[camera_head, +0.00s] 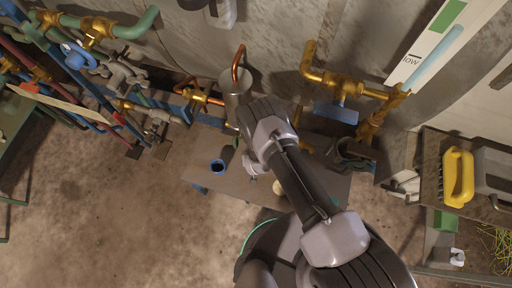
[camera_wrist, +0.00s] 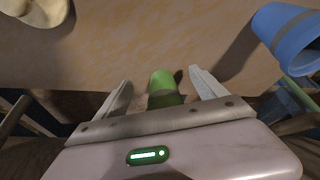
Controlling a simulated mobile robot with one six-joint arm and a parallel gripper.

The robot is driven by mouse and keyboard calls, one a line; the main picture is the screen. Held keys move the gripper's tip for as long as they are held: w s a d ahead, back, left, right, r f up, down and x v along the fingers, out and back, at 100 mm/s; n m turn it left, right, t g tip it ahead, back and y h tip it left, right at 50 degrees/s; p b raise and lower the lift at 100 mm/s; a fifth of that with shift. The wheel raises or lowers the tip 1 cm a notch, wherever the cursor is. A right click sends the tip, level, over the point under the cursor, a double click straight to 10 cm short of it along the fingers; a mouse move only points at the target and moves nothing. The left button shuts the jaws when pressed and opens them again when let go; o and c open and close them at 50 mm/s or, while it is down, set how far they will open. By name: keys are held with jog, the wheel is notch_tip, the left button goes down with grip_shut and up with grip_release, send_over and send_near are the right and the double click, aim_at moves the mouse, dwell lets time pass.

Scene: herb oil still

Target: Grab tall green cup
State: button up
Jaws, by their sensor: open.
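The tall green cup (camera_wrist: 164,88) shows in the wrist view between the two fingers of my gripper (camera_wrist: 160,80). A darker band runs around the cup, and its lower part is hidden behind the gripper body. My gripper is open, with a visible gap on each side of the cup. I cannot tell how deep the cup sits between the fingers. In the head view my arm covers the gripper and most or all of the green cup.
A cream object (camera_head: 279,188) lies on the table's near side. Brass valves and pipes (camera_head: 342,88) line the wall behind. A yellow-handled item (camera_head: 458,178) is at right.

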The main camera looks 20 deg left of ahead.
jog(key=w, duration=0.1)
jog(key=w+a+b, duration=0.1)
jog(key=w, duration=0.1)
jog(key=w+a+b, duration=0.1)
jog(key=shift+w+a+f, duration=0.2)
jog(key=shift+f, duration=0.2)
jog(key=shift+f+b, duration=0.25)
jog(key=shift+b, duration=0.15)
jog(key=shift+w+r, duration=0.1)
jog(key=shift+r, duration=0.05)
jog(key=c, duration=1.7)
jog(key=shift+o, duration=0.2)
